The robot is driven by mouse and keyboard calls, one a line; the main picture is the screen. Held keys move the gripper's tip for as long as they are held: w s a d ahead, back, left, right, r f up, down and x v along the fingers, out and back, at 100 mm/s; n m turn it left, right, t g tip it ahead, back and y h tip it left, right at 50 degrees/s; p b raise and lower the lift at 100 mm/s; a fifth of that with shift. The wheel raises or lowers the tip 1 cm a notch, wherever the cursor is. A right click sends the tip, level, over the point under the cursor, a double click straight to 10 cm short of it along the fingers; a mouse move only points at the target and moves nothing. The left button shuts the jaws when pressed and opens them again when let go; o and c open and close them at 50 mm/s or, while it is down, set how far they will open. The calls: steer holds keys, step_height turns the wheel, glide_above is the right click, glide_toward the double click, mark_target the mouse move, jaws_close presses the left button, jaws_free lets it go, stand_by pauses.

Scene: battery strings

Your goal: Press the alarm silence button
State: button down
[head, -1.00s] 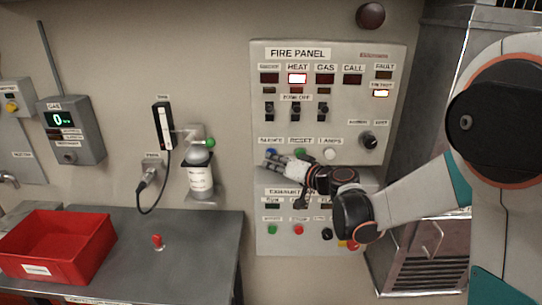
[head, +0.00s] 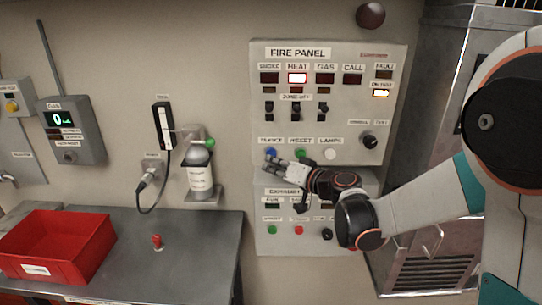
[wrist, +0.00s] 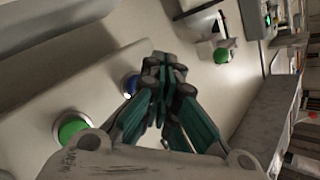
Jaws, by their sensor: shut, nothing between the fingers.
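The fire panel (head: 345,100) hangs on the wall. Along its lower edge are a blue button (head: 271,154) with a label that reads like "silence", a green reset button (head: 300,154) and a white lamps button (head: 330,154). My gripper (head: 270,164) is shut and empty, just below and in front of the blue button. In the wrist view, my gripper's fingertips (wrist: 165,68) are together beside the blue button (wrist: 130,85) and partly cover it. The green button (wrist: 72,127) is nearer the camera. Whether the fingertips touch the blue button cannot be told.
A lower exhaust panel (head: 262,220) with its own buttons sits below, partly behind my arm. A bottle on a bracket (head: 200,175) is left of the panel. A red bin (head: 60,245) stands on the metal table (head: 195,250). A metal cabinet (head: 440,110) stands right.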

steer(key=shift+s, duration=0.2)
steer(key=shift+s+a, duration=0.1)
steer(key=shift+s, duration=2.3)
steer(key=s+d+f+g+h+b, duration=0.1)
steer(key=s+d+f+g+h, duration=0.1)
steer(key=s+d+h, duration=0.3)
steer(key=s+d+f+m+g+h+b, duration=0.1)
steer(key=s+d+f+g+h, duration=0.2)
steer(key=s+d, duration=1.1)
steer(key=s+h, duration=0.3)
steer(key=s, duration=0.6)
steer(key=shift+s+f, duration=0.2)
steer(key=shift+s, duration=0.2)
